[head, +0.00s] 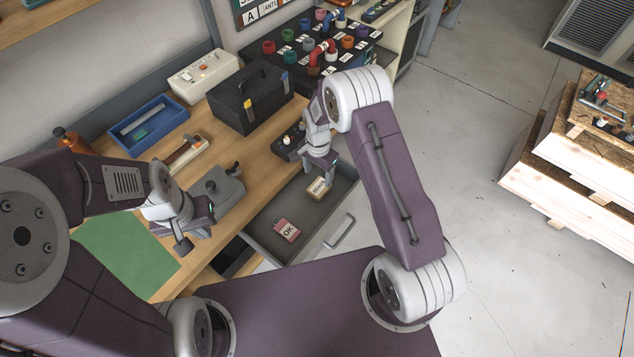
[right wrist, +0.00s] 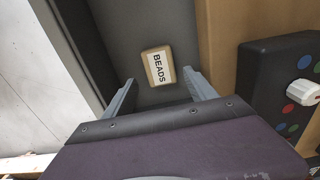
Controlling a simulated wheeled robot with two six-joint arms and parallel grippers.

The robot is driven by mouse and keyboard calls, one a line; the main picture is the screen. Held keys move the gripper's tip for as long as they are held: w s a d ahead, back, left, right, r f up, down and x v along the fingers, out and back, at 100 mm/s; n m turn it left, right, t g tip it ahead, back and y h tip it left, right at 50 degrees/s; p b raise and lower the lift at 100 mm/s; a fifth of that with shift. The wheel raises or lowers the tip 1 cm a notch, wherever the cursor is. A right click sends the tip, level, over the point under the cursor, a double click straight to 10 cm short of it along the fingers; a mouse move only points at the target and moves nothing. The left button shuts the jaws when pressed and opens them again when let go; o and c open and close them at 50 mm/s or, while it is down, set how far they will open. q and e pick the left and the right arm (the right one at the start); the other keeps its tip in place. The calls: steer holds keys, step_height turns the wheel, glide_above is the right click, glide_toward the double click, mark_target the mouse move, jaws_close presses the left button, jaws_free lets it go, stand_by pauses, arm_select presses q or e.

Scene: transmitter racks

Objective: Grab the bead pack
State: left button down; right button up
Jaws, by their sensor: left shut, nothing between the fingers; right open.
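The bead pack (right wrist: 158,67) is a small tan box with a white "BEADS" label. It lies in an open grey drawer; the drawer floor (head: 266,217) shows bare in the head view. The pack (head: 317,188) also shows in the head view, towards the drawer's far right part. My right gripper (right wrist: 160,92) is open above the drawer, its fingers apart on either side of the pack in the picture. I see no contact with the pack. My left gripper (head: 192,240) is shut and empty over the bench near a green mat.
A pink "OK" tag (head: 287,230) lies in the same drawer. A grey metal box (head: 217,190), a black case (head: 250,97), a blue tray (head: 148,126) and a green mat (head: 125,252) are on the bench. A black control box (right wrist: 285,85) stands beside the drawer.

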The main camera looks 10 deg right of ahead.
mark_target(319, 186)
steer(key=shift+w+d+f, duration=0.1)
steer(key=shift+w+f, duration=0.1)
steer(key=shift+f, duration=0.85)
steer(key=shift+w+d+f, duration=0.1)
steer(key=shift+w+f, duration=0.05)
steer(key=shift+f, duration=0.05)
steer(key=f, duration=0.1)
steer(key=f+p, duration=0.1)
steer(key=f, duration=0.1)
steer(key=shift+s+f, duration=0.35)
steer(key=shift+f, duration=0.05)
steer(key=shift+w+f, duration=0.15)
steer(key=shift+f, duration=0.45)
steer(key=shift+r, duration=0.1)
steer(key=c, duration=1.2)
